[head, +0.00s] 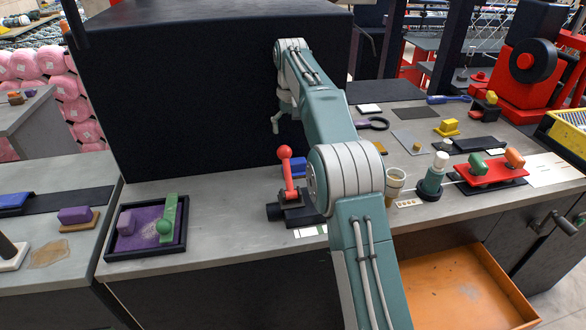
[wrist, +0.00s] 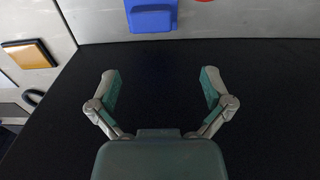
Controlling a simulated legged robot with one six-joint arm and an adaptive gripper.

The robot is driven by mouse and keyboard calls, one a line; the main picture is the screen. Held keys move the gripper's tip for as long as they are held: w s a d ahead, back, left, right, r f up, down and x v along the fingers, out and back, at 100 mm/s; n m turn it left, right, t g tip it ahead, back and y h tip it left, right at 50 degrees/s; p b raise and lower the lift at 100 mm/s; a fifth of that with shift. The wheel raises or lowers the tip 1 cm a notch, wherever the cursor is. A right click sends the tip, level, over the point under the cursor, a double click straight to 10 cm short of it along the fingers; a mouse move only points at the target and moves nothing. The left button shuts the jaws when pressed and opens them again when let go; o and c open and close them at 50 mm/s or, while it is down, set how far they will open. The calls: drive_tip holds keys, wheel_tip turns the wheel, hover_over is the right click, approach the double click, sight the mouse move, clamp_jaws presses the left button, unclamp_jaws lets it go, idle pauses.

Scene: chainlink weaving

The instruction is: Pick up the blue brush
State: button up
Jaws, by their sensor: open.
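My gripper (head: 277,122) is raised in front of the large black box in the head view. In the wrist view my gripper (wrist: 161,80) has its two fingers spread, with nothing between them. A blue block-like thing (wrist: 151,15) is beyond the fingertips at the top of the wrist view, cut by the edge. A long blue tool (head: 449,99) lies at the back right of the bench. I cannot tell for sure which is the brush.
The black box (head: 200,100) stands close behind my gripper. A red-knobbed lever (head: 286,165) rises from the bench. A dark tray (head: 121,248) with a purple pad is at left.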

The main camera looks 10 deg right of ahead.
sight(296, 160)
drive_tip(key=shift+w+d+f, duration=0.1)
drive_tip(key=shift+d+f, duration=0.1)
drive_tip(key=shift+f, duration=0.05)
drive_tip(key=f, duration=0.5)
drive_tip(key=shift+d, duration=0.4)
drive_tip(key=shift+a+f, duration=0.2)
drive_tip(key=shift+f, duration=0.45)
drive_tip(key=f, duration=0.4)
drive_tip(key=shift+s+d+f, duration=0.15)
drive_tip(key=shift+s+d, duration=0.15)
drive_tip(key=shift+s, duration=0.05)
drive_tip(key=shift+c, duration=0.3)
drive_tip(key=shift+a, duration=0.1)
drive_tip(key=c, duration=0.9)
